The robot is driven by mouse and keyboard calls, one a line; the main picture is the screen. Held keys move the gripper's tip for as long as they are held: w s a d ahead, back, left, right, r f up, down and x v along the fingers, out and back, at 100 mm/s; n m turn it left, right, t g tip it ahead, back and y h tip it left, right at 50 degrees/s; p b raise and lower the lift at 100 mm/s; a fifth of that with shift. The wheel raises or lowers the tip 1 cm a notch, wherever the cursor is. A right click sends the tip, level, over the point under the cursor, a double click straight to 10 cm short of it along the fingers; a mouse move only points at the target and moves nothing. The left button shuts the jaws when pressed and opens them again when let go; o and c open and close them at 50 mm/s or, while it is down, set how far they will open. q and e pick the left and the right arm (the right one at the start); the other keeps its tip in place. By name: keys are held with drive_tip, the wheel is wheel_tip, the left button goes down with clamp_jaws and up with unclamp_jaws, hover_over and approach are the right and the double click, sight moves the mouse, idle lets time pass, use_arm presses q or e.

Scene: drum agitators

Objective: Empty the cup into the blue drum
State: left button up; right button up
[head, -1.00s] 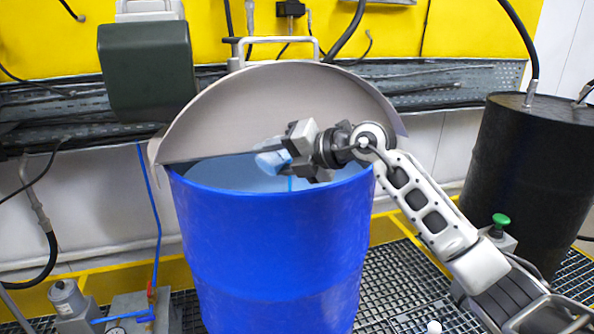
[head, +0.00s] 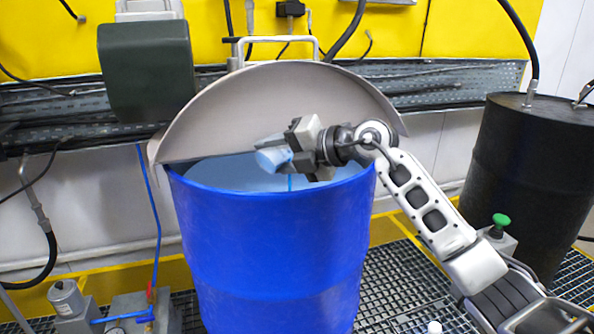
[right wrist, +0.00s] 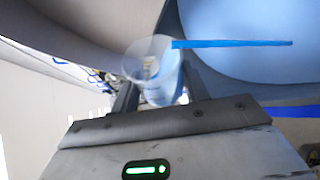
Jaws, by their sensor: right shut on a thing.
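The blue drum (head: 275,255) stands in the middle of the head view with its half lid (head: 285,105) raised at the back and its front open. My right gripper (head: 285,157) is over the opening, shut on a pale, see-through cup (head: 270,158). The cup is tilted, its mouth toward the left in the head view. My left gripper is not in view.
A dark green box (head: 148,70) hangs left of the lid. A black drum (head: 525,170) stands at the right, near a green knob (head: 501,221). Valves and a gauge are at the lower left. Grating covers the floor.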

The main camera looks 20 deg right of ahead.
drive_tip(key=shift+r+m, duration=0.15)
drive_tip(key=shift+m, duration=0.15)
drive_tip(key=shift+w+d+f+m+y, duration=0.35)
drive_tip(key=shift+d+f+m+y, duration=0.1)
drive_tip(key=shift+d+m+y, duration=0.15)
idle(1.0)
drive_tip(key=shift+w+d+r+m+y, duration=0.15)
drive_tip(key=shift+d+r+m+y, duration=0.15)
drive_tip(key=shift+m+y, duration=0.35)
idle(1.1)
